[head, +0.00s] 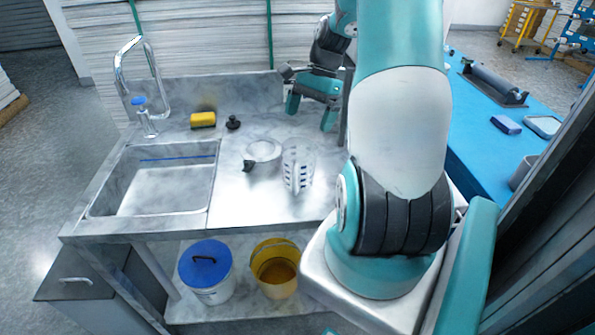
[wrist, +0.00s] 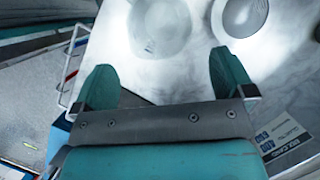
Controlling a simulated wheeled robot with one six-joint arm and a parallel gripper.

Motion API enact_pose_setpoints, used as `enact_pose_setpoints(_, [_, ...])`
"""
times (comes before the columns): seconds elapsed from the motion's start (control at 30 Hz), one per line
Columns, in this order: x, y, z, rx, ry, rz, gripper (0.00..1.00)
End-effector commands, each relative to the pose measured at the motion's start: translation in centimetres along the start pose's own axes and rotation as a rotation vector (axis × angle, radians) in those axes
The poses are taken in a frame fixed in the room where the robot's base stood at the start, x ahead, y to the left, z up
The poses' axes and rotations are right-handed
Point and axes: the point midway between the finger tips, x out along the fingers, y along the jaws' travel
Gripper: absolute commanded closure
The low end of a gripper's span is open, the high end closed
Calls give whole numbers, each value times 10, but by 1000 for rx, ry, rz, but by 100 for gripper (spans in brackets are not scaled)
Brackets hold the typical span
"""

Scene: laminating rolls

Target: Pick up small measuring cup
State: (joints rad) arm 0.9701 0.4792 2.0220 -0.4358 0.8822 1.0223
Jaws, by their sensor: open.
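Two clear vessels stand on the grey marble counter in the head view. One is a low, wide clear cup (head: 264,152) with a dark handle; the other is a taller clear measuring cup (head: 298,168) with dark markings. I cannot tell for certain which one is the small measuring cup. My gripper (head: 311,112) is open and empty, beyond both cups near the back of the counter. In the wrist view, a faint round clear vessel (wrist: 160,28) and a brighter round rim (wrist: 240,14) lie beyond my open fingertips (wrist: 164,78), apart from them.
A sink (head: 165,180) with a tap is at the left. A yellow sponge (head: 203,120) and a small black stopper (head: 233,123) lie at the back. A blue-lidded bucket (head: 206,270) and a yellow bucket (head: 275,268) stand below. A blue table (head: 475,125) is at right.

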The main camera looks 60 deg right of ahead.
Motion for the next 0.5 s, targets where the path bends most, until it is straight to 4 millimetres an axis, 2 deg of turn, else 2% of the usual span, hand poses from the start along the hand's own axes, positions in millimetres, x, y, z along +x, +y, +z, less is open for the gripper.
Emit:
enact_pose_setpoints(0.1, [25, 0, 2, -1, -3, 3, 0])
enact_pose_setpoints(0.2, [40, 0, 1, -1, -2, 3, 0])
enact_pose_setpoints(0.5, [66, 1, 4, -2, -3, 4, 0])
